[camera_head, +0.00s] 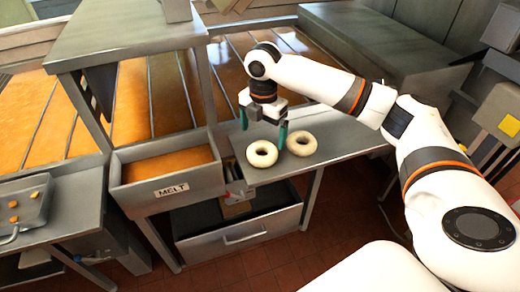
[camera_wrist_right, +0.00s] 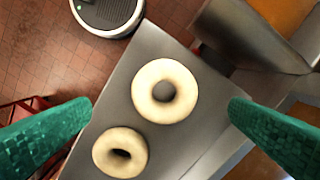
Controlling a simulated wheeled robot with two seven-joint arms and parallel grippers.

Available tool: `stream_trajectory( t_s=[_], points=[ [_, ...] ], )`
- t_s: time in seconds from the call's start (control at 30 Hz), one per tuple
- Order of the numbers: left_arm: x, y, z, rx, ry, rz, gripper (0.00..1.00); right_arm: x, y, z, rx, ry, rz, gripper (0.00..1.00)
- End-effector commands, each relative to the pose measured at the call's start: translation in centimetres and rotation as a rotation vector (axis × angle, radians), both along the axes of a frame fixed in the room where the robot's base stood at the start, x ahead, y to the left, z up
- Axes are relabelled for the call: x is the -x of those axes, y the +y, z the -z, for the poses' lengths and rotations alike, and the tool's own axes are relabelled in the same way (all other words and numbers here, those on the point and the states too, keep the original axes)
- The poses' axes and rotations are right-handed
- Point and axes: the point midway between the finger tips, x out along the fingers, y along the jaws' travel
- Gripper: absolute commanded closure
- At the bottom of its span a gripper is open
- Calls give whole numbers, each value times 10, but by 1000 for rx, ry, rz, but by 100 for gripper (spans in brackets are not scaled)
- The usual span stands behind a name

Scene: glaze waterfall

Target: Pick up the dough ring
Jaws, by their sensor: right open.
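Two pale dough rings lie flat, side by side, on a narrow grey steel counter (camera_head: 335,143). In the head view the left ring (camera_head: 262,154) is a little nearer than the right ring (camera_head: 302,143). My right gripper (camera_head: 264,130) is open and empty, pointing down just behind and above the rings. In the right wrist view one ring (camera_wrist_right: 165,91) lies between the teal fingers in the picture, below them. The other ring (camera_wrist_right: 120,152) is lower left, near the left finger. Neither finger appears to touch a ring. My left gripper is out of view.
A bin marked MELT (camera_head: 168,180) stands left of the rings, with an open steel drawer (camera_head: 240,232) below. Orange glaze channels (camera_head: 222,75) run behind the counter. A tray with orange cubes (camera_head: 22,208) is at far left. The counter right of the rings is clear.

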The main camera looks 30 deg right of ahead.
Motion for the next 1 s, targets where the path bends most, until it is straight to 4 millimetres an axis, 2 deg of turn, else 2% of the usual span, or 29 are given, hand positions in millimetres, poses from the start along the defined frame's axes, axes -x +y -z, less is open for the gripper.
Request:
stream_trajectory(
  t_s=[0.1,0.2,0.37,0.5,0.63,0.93,1.0],
  points=[
    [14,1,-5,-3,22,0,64,0,0,18,1,2,1,0],
    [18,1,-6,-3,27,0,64,0,0,27,0,0,0,0],
    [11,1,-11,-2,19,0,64,-2,-1,38,0,1,1,0],
    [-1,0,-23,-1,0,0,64,-6,-3,58,1,2,2,0],
    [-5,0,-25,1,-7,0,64,-6,-3,76,1,0,0,0],
    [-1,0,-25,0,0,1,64,-7,-3,83,1,-3,0,0],
    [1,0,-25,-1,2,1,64,-7,-3,83,1,-3,0,10]
  ],
)
